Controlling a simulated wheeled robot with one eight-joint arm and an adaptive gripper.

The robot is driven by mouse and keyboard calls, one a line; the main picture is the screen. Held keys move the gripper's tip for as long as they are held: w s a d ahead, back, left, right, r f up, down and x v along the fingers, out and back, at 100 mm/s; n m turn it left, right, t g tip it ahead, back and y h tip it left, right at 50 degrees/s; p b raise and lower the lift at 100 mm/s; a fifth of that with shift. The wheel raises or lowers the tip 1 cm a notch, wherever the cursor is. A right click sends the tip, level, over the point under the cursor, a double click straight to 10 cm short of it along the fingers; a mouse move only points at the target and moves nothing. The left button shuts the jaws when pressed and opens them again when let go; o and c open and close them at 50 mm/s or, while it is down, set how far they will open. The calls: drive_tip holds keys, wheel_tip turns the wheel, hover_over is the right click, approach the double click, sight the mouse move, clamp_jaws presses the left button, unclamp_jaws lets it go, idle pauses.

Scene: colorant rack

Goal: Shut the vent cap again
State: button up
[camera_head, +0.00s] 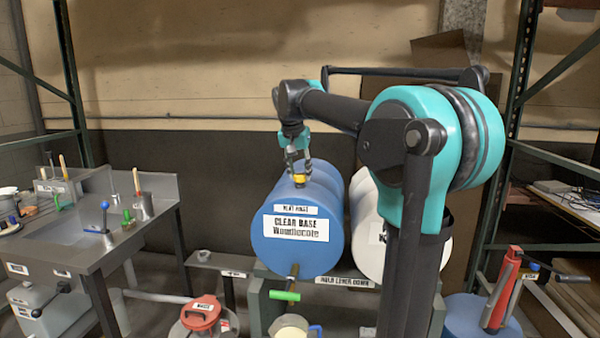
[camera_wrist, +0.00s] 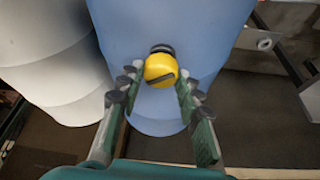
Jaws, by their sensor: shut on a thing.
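The yellow vent cap (camera_head: 299,179) sits on top of the blue drum (camera_head: 296,251), which lies on its side and is labelled CLEAR BASE. In the wrist view the cap (camera_wrist: 160,69) shows as a round yellow knob with a dark bar across it and a black part behind it. My gripper (camera_head: 298,166) reaches down from above. In the wrist view its fingertips (camera_wrist: 159,77) stand on both sides of the cap, shut on it. Whether the cap is turned open or closed, I cannot tell.
A white drum (camera_head: 369,235) lies right beside the blue one. A green-handled tap (camera_head: 285,296) is at the blue drum's lower front. A grey metal bench (camera_head: 92,255) with tools stands at left. A red-lidded can (camera_head: 201,313) and a white container (camera_head: 290,327) are below.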

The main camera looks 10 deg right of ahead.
drive_tip(key=m+h, duration=0.1)
drive_tip(key=m, duration=0.2)
drive_tip(key=shift+w+a+m+g, duration=0.1)
drive_tip(key=shift+a+m+g, duration=0.05)
drive_tip(key=shift+m+g, duration=0.2)
drive_tip(key=shift+m+g+h, duration=0.5)
drive_tip(key=shift+m+g, duration=0.15)
drive_tip(key=shift+m, duration=1.1)
drive_tip(key=o, duration=1.2)
drive_tip(key=shift+c, duration=0.2)
drive_tip(key=v, duration=1.2)
